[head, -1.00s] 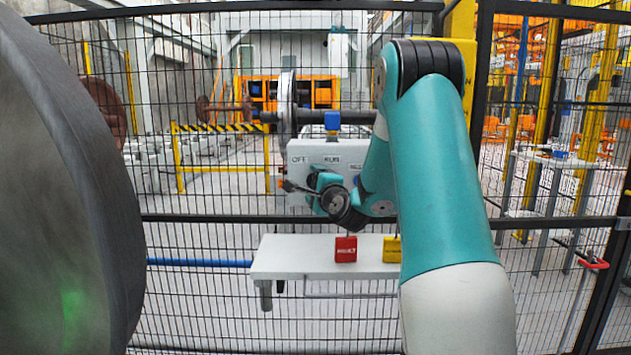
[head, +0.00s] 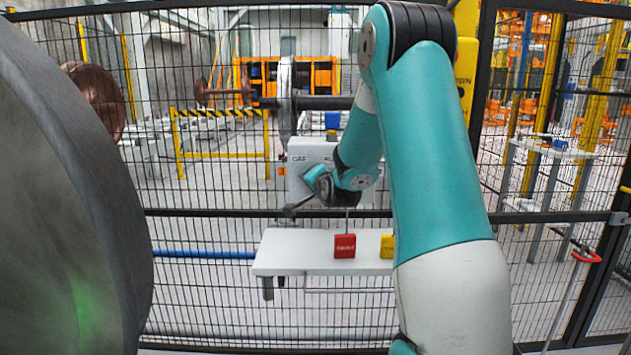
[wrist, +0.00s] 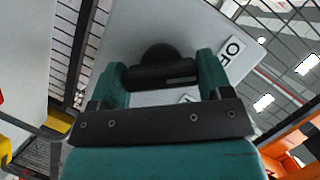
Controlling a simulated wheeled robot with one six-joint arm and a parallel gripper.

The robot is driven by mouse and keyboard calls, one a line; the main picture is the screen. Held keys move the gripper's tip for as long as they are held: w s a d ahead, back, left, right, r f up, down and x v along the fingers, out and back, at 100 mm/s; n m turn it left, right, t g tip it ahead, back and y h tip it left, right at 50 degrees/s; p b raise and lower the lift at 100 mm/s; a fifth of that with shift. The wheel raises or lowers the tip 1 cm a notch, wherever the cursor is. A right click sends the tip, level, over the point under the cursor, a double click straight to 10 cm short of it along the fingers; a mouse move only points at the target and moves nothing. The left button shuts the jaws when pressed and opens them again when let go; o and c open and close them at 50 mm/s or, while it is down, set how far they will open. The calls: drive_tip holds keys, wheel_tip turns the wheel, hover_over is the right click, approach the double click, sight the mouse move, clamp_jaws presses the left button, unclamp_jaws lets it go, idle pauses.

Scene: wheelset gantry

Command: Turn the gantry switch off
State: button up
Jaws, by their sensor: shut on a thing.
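The gantry switch is a black knob (wrist: 160,70) on a pale grey panel box, seen close up in the wrist view. The two teal fingers of my gripper (wrist: 160,78) stand on either side of the knob's dark bar and are shut on it. An OFF label (wrist: 232,50) sits on the panel to the upper right of the knob; a second label below is partly hidden. In the head view the panel box (head: 298,182) hangs at the fence, with OFF readable at its top left. My wrist hides the knob and most of the other labels there.
A white shelf (head: 290,262) below the panel holds a red block (head: 345,246) and a yellow block (head: 387,246). Mesh fence surrounds the panel. A large dark wheel (head: 70,190) fills the left side close by.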

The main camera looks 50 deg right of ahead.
drive_tip(key=shift+n, duration=0.4)
drive_tip(key=shift+f+g, duration=0.1)
drive_tip(key=shift+g, duration=0.2)
drive_tip(key=o, duration=0.9)
drive_tip(key=shift+b+v, duration=3)
drive_tip(key=shift+v, duration=5.75)
drive_tip(key=shift+f, duration=0.1)
